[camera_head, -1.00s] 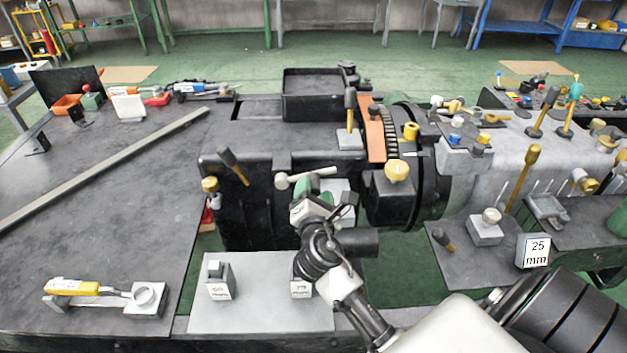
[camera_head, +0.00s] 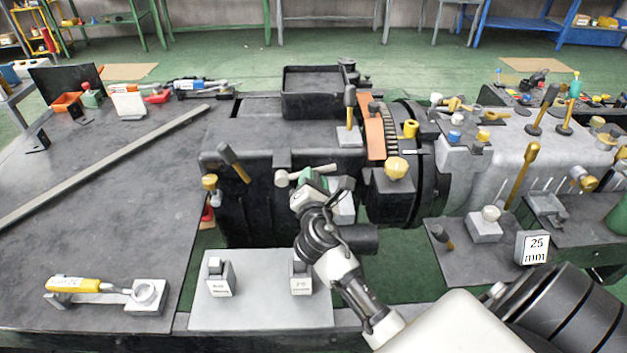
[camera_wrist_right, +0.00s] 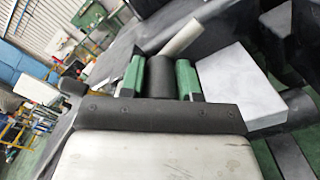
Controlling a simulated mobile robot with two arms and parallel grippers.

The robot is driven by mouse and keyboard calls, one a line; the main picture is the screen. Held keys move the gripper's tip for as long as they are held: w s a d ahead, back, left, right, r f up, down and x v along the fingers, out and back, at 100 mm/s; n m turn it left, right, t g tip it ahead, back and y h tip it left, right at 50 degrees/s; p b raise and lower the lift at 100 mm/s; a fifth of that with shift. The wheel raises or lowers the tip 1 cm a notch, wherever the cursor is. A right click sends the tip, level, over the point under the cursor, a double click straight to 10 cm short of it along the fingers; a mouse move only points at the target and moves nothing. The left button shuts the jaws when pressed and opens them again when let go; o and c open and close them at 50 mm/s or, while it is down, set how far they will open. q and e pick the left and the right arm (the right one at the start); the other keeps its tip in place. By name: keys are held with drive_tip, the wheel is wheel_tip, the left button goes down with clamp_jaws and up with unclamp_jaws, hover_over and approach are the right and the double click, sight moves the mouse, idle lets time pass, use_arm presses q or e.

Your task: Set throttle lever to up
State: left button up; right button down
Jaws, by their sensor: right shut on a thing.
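My right gripper (camera_head: 313,184) is at the front of the dark machine, just below a pale lever (camera_head: 308,172) with a rounded grey end. In the right wrist view its green fingers (camera_wrist_right: 161,78) are shut around a black cylindrical handle (camera_wrist_right: 160,69). A pale rod (camera_wrist_right: 182,38) rises at a slant just beyond the handle. In the head view the gripper hides the handle. No readable label names the throttle lever, so I cannot tell from marking which lever it is. My left gripper is not in view.
A grey plate (camera_head: 258,311) with two small labelled blocks lies in front. The dark tabletop (camera_head: 110,225) at left has much free room.

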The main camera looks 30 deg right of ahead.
drive_tip(key=shift+r+n+p, duration=0.3)
drive_tip(key=shift+r+p, duration=0.05)
drive_tip(key=shift+p, duration=0.25)
drive_tip(key=shift+w+a+r+n+p, duration=0.45)
drive_tip(key=shift+a+r+n+p, duration=0.3)
drive_tip(key=shift+n+p, duration=1.4)
drive_tip(key=shift+w+a+r+n+p, duration=0.55)
drive_tip(key=shift+n+p, duration=0.9)
drive_tip(key=shift+p, duration=1.45)
drive_tip(key=shift+w+a+r+n+p, duration=0.3)
drive_tip(key=shift+a+r+n+p, duration=0.6)
drive_tip(key=shift+n+p, duration=1.25)
drive_tip(key=shift+d+r+m+p, duration=0.1)
drive_tip(key=shift+d+m+p, duration=0.05)
drive_tip(key=shift+m+p, duration=0.2)
drive_tip(key=c, duration=0.8)
unclamp_jaws()
